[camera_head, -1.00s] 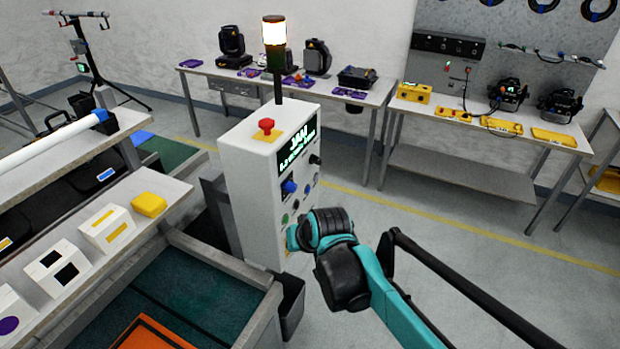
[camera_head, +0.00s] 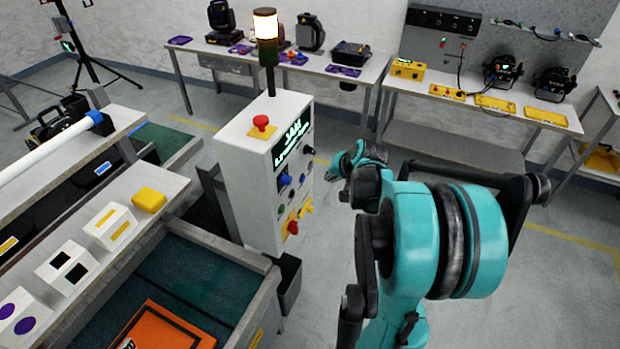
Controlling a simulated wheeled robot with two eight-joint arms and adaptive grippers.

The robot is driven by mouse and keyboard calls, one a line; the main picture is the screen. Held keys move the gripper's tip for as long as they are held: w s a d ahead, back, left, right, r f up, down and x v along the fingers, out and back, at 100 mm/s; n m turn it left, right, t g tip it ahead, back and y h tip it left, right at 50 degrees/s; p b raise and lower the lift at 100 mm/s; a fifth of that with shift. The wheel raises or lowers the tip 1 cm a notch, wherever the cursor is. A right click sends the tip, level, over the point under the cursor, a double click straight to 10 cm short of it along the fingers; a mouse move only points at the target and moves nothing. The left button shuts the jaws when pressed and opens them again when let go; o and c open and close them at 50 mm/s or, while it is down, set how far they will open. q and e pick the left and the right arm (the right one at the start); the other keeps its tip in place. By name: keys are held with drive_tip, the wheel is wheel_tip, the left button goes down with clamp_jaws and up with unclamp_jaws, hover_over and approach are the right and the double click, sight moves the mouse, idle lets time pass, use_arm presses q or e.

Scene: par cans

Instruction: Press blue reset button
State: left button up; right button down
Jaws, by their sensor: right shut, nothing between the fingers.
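The control box (camera_head: 240,190) is a white pedestal with a dark screen of green text that seems to read "JAM". The frames show no readable labels for these. My right gripper (camera_head: 338,169) is to the right of the panel, small and partly hidden by my own arm. It is shut with nothing held and appears apart from the panel. My left gripper is out of view.
A red mushroom button (camera_head: 261,122) and a lit beacon (camera_head: 265,25) top the box. A conveyor (camera_head: 200,270) and shelf (camera_head: 130,205) stand left. Benches line the wall; floor is open to the right.

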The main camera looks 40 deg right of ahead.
sight(304, 178)
drive_tip(key=w+f+b, duration=0.2)
drive_tip(key=w+f, duration=0.6)
drive_tip(key=w, duration=0.1)
drive_tip(key=shift+w+a, duration=0.25)
drive_tip(key=shift+a, duration=0.05)
drive_tip(key=shift+w+a+b, duration=0.3)
drive_tip(key=shift+w+a, duration=0.1)
drive_tip(key=shift+w, duration=0.25)
drive_tip(key=shift+r, duration=0.15)
